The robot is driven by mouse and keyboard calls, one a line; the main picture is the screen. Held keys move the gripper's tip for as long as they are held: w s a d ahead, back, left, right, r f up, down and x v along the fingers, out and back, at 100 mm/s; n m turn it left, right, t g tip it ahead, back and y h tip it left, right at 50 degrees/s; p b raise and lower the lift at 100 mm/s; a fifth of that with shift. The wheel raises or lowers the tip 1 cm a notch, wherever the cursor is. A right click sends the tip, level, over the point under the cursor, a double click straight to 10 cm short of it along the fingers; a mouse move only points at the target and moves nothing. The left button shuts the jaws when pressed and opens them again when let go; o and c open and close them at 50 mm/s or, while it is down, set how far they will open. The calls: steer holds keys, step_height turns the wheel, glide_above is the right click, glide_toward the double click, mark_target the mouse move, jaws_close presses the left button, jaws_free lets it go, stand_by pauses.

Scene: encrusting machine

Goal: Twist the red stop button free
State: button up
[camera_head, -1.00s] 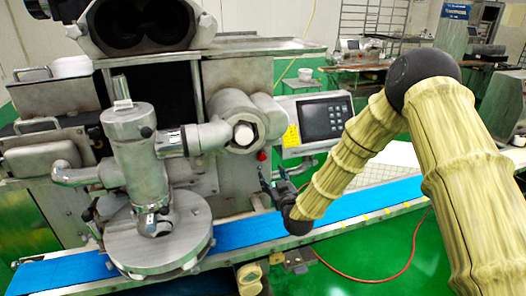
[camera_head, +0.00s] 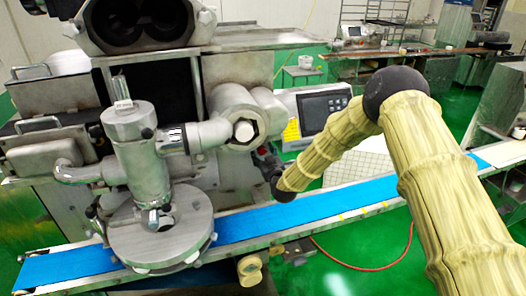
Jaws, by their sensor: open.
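The red stop button (camera_head: 262,150) is on the machine's metal front, just below the large hex-nut fitting and left of the control panel. Only a small bit of red shows, because my gripper covers most of it. My gripper (camera_head: 264,157) is open, with its dark fingers at the button. The fingers seem to lie around or right in front of it; I cannot tell whether they touch it.
The control panel (camera_head: 318,115) is close to the right of my gripper. The hex-nut fitting (camera_head: 245,131) juts out just above. The blue conveyor belt (camera_head: 300,213) runs below. The filling head (camera_head: 138,160) stands to the left.

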steer(key=shift+w, duration=0.25)
steer(key=c, duration=1)
steer(key=shift+c, duration=0.2)
